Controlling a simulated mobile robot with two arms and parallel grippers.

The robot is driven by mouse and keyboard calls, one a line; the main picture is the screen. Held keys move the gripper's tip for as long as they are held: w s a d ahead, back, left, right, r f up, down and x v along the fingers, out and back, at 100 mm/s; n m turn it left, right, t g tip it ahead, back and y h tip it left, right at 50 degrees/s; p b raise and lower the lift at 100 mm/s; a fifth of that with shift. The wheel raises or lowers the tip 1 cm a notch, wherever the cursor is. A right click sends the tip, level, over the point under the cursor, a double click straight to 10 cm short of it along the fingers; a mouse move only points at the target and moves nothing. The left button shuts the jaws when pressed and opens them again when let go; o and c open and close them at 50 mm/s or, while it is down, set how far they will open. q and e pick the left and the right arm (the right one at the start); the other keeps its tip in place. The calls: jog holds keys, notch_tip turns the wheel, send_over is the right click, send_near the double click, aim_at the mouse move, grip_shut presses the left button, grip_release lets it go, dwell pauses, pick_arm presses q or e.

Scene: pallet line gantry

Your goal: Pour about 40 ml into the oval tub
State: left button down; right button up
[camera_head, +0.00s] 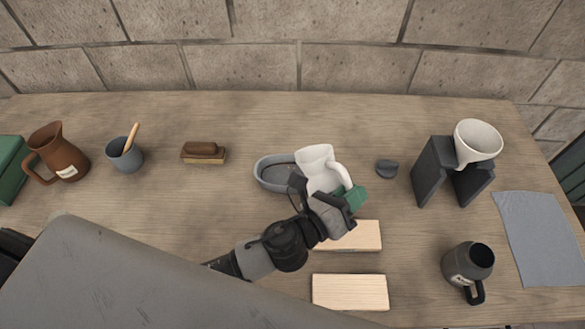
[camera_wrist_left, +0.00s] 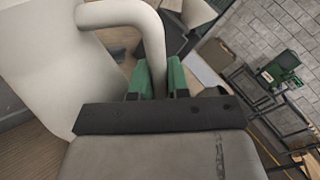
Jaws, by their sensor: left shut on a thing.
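The oval tub (camera_head: 263,177) is grey and shallow and sits on the wooden table near the middle. A white jug (camera_head: 315,157) is held over the tub's right end in the head view, and it hides that end. My left gripper (camera_head: 350,192) is shut on the jug's handle, with green fingertips at it. In the left wrist view the jug (camera_wrist_left: 45,70) fills the left side, and its handle runs down between the green fingers of the gripper (camera_wrist_left: 155,82). The jug looks tilted. I cannot see any liquid. My right gripper is not in view.
A white funnel-shaped cup (camera_head: 478,139) rests on a dark stand (camera_head: 433,172) at the right. A dark mug (camera_head: 467,263), a grey cloth (camera_head: 540,238) and light boards (camera_head: 350,291) lie nearer. A brown jug (camera_head: 57,152), grey cup (camera_head: 124,158) and brush (camera_head: 203,152) stand left.

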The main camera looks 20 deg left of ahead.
pick_arm(q)
jog(key=shift+s+d+f+m, duration=0.25)
jog(key=shift+d+f+m, duration=0.1)
jog(key=shift+f+m, duration=0.2)
jog(key=f+m, duration=0.1)
jog(key=f+m+b, duration=0.1)
jog(key=m, duration=0.1)
jog(key=d+f+m, duration=0.1)
jog(key=shift+s+f, duration=0.25)
jog(key=shift+s, duration=0.1)
jog(key=shift+r+m+p, duration=0.4)
jog(key=shift+r+m, duration=0.05)
jog(key=shift+a+m+p, duration=0.1)
jog(key=shift+m+p, duration=0.3)
jog(key=shift+m, duration=0.3)
